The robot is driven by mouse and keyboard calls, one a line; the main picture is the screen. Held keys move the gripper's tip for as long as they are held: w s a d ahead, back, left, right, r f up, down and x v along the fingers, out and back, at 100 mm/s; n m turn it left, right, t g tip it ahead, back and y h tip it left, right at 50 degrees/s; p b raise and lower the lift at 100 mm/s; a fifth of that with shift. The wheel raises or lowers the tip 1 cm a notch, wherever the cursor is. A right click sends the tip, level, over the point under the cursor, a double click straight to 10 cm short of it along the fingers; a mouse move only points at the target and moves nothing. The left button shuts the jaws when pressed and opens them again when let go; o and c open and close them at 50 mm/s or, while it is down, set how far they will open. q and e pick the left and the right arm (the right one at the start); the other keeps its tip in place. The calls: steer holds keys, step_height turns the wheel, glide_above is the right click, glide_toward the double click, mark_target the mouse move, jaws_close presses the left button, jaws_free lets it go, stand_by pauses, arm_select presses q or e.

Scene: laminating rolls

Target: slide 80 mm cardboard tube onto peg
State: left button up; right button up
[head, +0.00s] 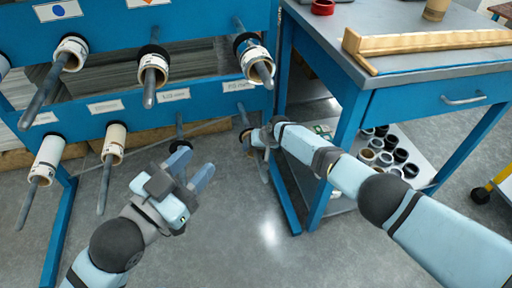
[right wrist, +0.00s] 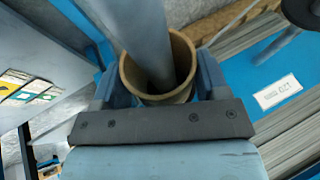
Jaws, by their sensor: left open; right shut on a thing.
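My right gripper (right wrist: 160,88) is shut on a tan cardboard tube (right wrist: 184,42). A grey peg (right wrist: 148,35) runs into the tube's open mouth in the right wrist view, so the tube is around the peg; how far along it is hidden. In the head view my right gripper (head: 262,137) is at the lower right peg of the blue rack, and the tube is mostly hidden there.
The blue rack (head: 200,108) has other pegs with tubes, such as a short tube (head: 153,66) above and a long tube (head: 47,158) lower left. A blue workbench (head: 350,115) stands right, with several rolls (head: 385,158) on its shelf. Floor (head: 260,240) in front is clear.

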steer(key=o, duration=1)
